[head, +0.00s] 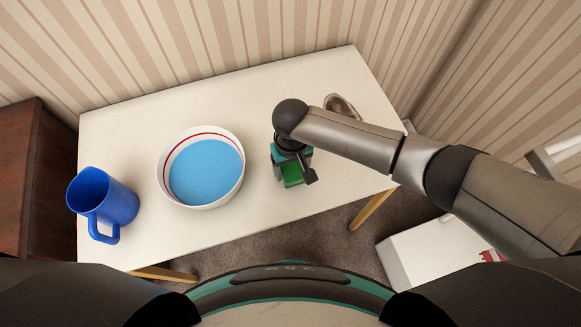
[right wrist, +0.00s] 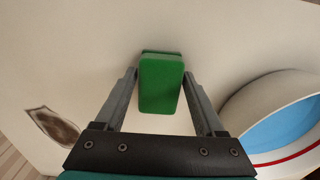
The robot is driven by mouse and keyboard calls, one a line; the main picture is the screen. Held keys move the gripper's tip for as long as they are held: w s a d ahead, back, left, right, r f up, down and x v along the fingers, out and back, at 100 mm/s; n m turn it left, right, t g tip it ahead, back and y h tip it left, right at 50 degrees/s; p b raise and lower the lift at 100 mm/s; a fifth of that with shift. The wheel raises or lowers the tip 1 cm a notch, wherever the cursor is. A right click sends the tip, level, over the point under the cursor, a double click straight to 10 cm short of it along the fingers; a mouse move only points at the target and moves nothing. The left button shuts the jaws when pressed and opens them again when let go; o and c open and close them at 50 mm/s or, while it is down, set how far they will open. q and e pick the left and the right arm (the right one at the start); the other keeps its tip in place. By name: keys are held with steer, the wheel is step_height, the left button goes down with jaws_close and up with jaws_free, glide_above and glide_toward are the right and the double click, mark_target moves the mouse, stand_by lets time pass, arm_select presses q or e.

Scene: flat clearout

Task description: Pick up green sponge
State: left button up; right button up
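The green sponge (head: 292,175) is on the white table, right of the bowl, partly hidden by my right gripper (head: 294,172). In the right wrist view the green sponge (right wrist: 161,84) is a green block between the two fingers of my right gripper (right wrist: 161,76). My left gripper is not in view.
A white bowl (head: 163,158) with a red stripe and blue inside stands left of the sponge. A blue mug (head: 103,200) stands at the table's left edge. A brownish oval object (head: 338,103) lies behind my right arm. The table (head: 250,105) is bare behind the bowl.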

mark_target(291, 169)
steer(key=c, duration=1)
steer(key=shift+r, duration=0.1)
steer(key=shift+r+p, duration=2.8)
steer(key=shift+r, duration=7.15)
